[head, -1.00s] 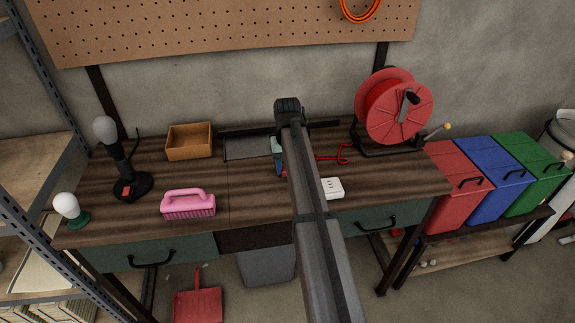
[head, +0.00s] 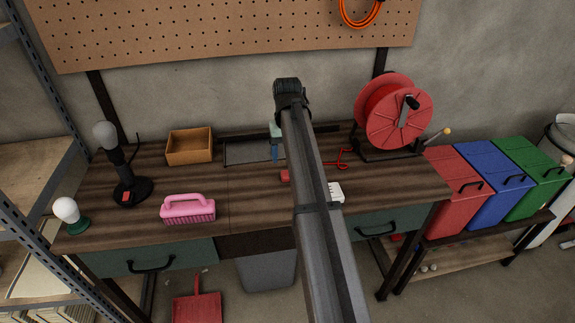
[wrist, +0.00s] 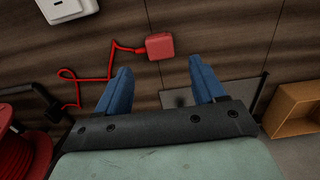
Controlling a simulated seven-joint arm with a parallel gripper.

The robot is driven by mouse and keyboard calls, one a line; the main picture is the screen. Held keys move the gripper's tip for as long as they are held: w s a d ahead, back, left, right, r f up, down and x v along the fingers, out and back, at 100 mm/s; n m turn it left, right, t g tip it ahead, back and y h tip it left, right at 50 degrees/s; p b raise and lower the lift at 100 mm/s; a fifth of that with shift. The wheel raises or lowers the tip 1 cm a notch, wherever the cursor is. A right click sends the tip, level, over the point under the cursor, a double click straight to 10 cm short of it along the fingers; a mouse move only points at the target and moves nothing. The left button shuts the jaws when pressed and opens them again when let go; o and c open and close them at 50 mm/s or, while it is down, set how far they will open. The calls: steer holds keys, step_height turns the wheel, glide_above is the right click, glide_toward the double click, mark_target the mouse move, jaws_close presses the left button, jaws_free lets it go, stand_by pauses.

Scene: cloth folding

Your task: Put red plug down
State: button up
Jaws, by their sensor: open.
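The red plug (wrist: 160,46) lies on the wooden worktop beside a dark seam, with its red cord (wrist: 85,75) running from it toward the red reel. In the head view the plug (head: 285,176) shows just left of my arm. My gripper (wrist: 163,76) has its two blue fingers wide apart with nothing between them. The plug is beyond the fingertips and apart from them. In the head view my gripper (head: 274,154) is above the worktop behind the plug, partly hidden by my arm.
A white socket block (head: 336,191) is right of the plug, partly behind my arm. The red cable reel (head: 397,112) stands at the back right. A wooden box (head: 189,147), pink brush (head: 188,207) and lamp (head: 128,180) are on the left. A dark tray (head: 247,152) lies at the back.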

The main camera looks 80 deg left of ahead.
steer(key=shift+r, duration=2.95)
